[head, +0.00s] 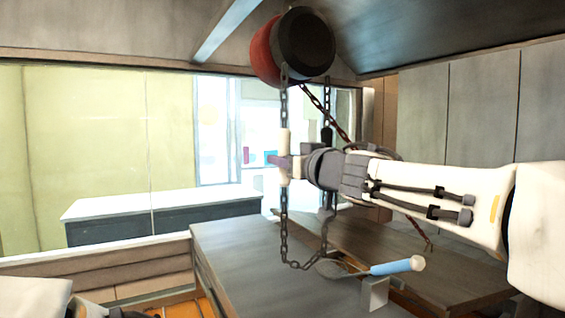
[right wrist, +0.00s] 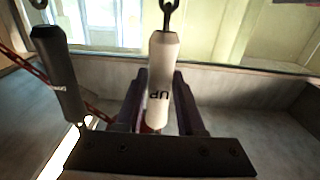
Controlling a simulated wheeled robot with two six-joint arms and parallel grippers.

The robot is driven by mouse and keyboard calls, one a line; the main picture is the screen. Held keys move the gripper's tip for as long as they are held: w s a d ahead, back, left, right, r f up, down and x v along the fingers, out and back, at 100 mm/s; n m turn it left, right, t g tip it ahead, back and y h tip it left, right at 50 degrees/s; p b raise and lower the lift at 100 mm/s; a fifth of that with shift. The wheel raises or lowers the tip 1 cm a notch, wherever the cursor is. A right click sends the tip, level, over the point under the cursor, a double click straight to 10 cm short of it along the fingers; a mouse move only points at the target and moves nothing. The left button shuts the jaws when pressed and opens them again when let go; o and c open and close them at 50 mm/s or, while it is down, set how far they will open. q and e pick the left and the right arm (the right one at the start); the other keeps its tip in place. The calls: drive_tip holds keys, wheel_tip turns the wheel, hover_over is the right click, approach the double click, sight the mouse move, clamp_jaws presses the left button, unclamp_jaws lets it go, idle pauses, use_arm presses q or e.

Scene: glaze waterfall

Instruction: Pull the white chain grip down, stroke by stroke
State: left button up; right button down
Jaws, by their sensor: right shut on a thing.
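The white chain grip (head: 285,138) hangs upright on the chain below the red and black hoist wheel (head: 290,46). My right gripper (head: 284,168) comes in from the right and is shut around the grip's middle. In the right wrist view the white grip (right wrist: 160,85), marked "UP", stands between my right gripper's two dark fingers (right wrist: 160,105), with chain above it. A dark grip (right wrist: 60,75) hangs apart from it on the left; in the head view it is partly hidden behind my gripper. Only a part of my left arm shows at the lower left.
The chain (head: 287,235) hangs in a loop below the grip, near a dark table top (head: 245,250). A blue-handled tool (head: 397,266) rests on a small stand (head: 374,295) there. A red-brown chain (head: 325,108) slants behind my right gripper. A pale-topped counter (head: 160,203) stands beyond the window.

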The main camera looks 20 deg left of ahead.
wheel_tip(320, 180, down, 17)
drive_tip(key=b, duration=1.3)
drive_tip(key=shift+r, duration=0.2)
drive_tip(key=shift+c, duration=2)
unclamp_jaws()
drive_tip(key=shift+r, duration=0.1)
drive_tip(key=v, duration=0.9)
drive_tip(key=shift+p, duration=0.3)
